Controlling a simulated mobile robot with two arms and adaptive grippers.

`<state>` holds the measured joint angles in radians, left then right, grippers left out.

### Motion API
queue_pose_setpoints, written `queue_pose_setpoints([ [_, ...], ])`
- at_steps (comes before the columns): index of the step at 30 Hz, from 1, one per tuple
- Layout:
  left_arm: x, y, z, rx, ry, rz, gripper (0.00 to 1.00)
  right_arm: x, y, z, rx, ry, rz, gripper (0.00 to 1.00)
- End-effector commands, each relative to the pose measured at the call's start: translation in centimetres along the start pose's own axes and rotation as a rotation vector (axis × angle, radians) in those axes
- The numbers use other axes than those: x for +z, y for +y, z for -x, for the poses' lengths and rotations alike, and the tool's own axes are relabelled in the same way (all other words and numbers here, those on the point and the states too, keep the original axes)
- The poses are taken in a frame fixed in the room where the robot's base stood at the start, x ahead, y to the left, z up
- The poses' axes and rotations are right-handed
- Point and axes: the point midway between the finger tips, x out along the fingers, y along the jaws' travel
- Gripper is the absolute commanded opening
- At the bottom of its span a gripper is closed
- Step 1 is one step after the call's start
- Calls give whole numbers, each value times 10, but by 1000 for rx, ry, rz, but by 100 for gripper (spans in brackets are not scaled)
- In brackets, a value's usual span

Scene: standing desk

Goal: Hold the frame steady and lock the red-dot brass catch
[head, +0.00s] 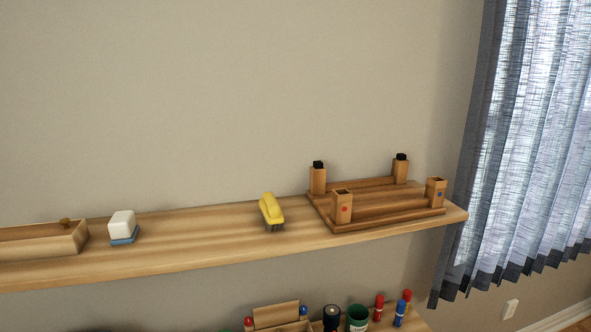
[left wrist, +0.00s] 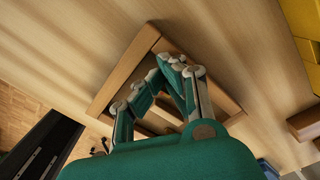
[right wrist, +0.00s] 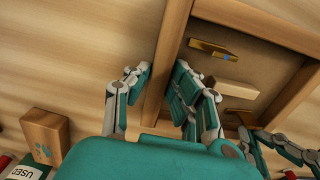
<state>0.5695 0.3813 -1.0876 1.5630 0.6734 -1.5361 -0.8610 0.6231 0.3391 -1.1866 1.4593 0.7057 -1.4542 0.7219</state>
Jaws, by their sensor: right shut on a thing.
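A wooden frame lies on the desk; its rail shows in the right wrist view (right wrist: 176,35) and its corner in the left wrist view (left wrist: 147,42). My right gripper (right wrist: 163,75) is shut on the frame's side rail, one finger on each side. Inside the frame are a blue-dot brass catch (right wrist: 210,49) and a second brass piece (right wrist: 240,113), partly hidden by my finger; no red dot shows on it. My left gripper (left wrist: 165,68) is over the frame's opening, its fingertips together, with nothing visible between them. Its fingers also show at lower right in the right wrist view (right wrist: 285,146).
A pale wooden block (right wrist: 236,88) lies inside the frame. A wooden block with a blue print (right wrist: 44,138) stands left of my right gripper. The shelf (head: 180,240) holds a wooden stand (head: 390,224), a yellow brush (head: 270,210) and a white-and-blue item (head: 122,224).

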Motion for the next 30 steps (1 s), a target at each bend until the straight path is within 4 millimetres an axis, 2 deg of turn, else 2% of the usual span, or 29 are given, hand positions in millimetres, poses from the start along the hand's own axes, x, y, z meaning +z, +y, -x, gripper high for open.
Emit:
queue_pose_setpoints([
  [1, 0, 5, -2, 11, 2, -3, 0, -4, 4, 1, 5, 11, -10, 0],
  [7, 4, 6, 1, 9, 1, -3, 0, -4, 4, 1, 5, 10, -10, 0],
  [21, 5, 3, 54, 2, 0, -1, 0, -2, 1, 1, 1, 5, -3, 0],
  [30, 6, 3, 60, 1, 0, 1, 0, -1, 0, 1, 0, 3, -1, 0],
])
